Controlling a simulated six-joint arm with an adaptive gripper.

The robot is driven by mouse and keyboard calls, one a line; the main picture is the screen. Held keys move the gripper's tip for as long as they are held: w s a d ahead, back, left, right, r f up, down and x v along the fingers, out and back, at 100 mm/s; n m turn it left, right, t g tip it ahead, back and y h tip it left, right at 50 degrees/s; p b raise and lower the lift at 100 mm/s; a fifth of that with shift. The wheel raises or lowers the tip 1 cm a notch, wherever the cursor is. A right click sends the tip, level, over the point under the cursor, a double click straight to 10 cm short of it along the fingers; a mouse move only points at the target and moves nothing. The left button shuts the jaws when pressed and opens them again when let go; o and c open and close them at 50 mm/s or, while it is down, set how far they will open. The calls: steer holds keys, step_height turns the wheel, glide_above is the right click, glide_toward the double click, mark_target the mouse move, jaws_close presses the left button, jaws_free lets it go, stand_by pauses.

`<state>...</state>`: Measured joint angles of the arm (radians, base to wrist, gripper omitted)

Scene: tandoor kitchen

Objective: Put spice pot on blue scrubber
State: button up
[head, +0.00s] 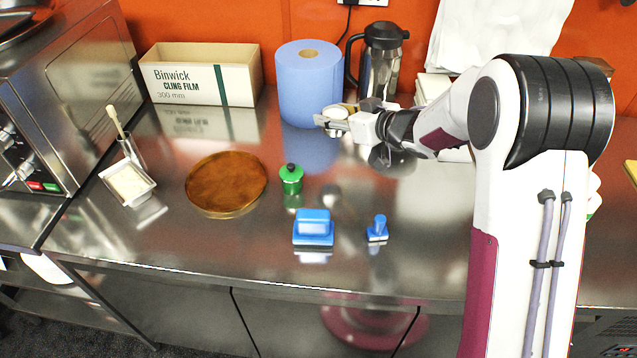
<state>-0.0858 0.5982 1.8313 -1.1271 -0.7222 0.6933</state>
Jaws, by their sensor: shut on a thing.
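My gripper (334,122) is at the back of the counter, in front of the blue paper roll, shut on a small pale round thing (337,110). The fingers partly hide this thing, and I cannot tell whether it is the spice pot. A small green pot with a black knob (291,180) stands upright on the counter, left of and nearer than my gripper. A blue scrubber-like block (313,228) lies near the front edge. A smaller blue piece with an upright handle (377,230) stands to its right. Nothing rests on either blue piece.
A round brown board (226,184) lies left of the green pot. A white dish (128,184) is farther left. A cling film box (202,75), a blue paper roll (308,90) and a steel jug (381,60) line the back. The counter around the blue pieces is clear.

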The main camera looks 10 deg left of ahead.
steer(key=r, duration=0.1)
steer(key=s+r, duration=0.1)
steer(key=r, duration=0.1)
steer(key=s+r, duration=0.1)
steer(key=r, duration=0.1)
steer(key=shift+d, duration=0.4)
steer(key=s+a+r+n+g+y, duration=0.1)
steer(key=s+n+g, duration=0.1)
steer(key=s, duration=0.9)
steer(key=s+a+r+n+g+y, duration=0.1)
steer(key=s+a+n+g, duration=0.1)
steer(key=s, duration=0.9)
steer(key=shift+s+r+n+g+y, duration=0.15)
steer(key=shift+r+n+g+y, duration=0.15)
steer(key=shift+r+y, duration=0.1)
steer(key=shift+f, duration=0.1)
glide_above(313, 214)
steer(key=shift+f, duration=2.85)
steer(key=shift+f, duration=0.1)
steer(key=shift+f, duration=2)
